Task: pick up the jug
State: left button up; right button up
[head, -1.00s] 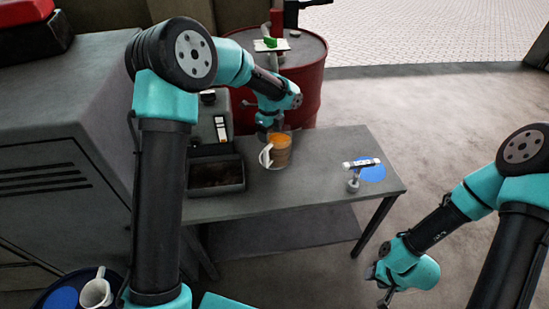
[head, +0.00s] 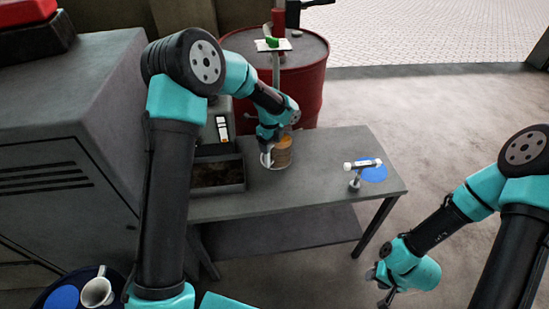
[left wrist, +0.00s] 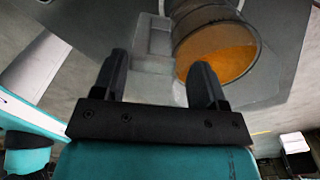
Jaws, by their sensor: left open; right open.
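A clear jug (head: 283,155) with amber contents and a pale handle stands upright on the grey bench. My left gripper (head: 268,143) is open above the jug's handle side, partly covering its rim. In the left wrist view, the jug (left wrist: 222,58) is at upper right; the right finger of my left gripper (left wrist: 158,72) overlaps its near edge. The space between the fingers lies left of the jug's body, and a pale bit of handle shows by the right finger. I cannot tell whether they touch. My right gripper (head: 386,292) is open, low at right, away from the bench.
A dark tray (head: 217,184) sits left of the jug. A small stand with a white bar (head: 362,164) and a blue disc (head: 373,174) are at the bench's right. A red drum (head: 308,75) stands behind. A white mug-like vessel (head: 97,293) is at lower left.

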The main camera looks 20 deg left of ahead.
pick_arm(q)
notch_tip(320, 180, down, 2)
jog(key=shift+f, duration=0.1)
dwell(0.4)
grip_shut()
dwell(0.5)
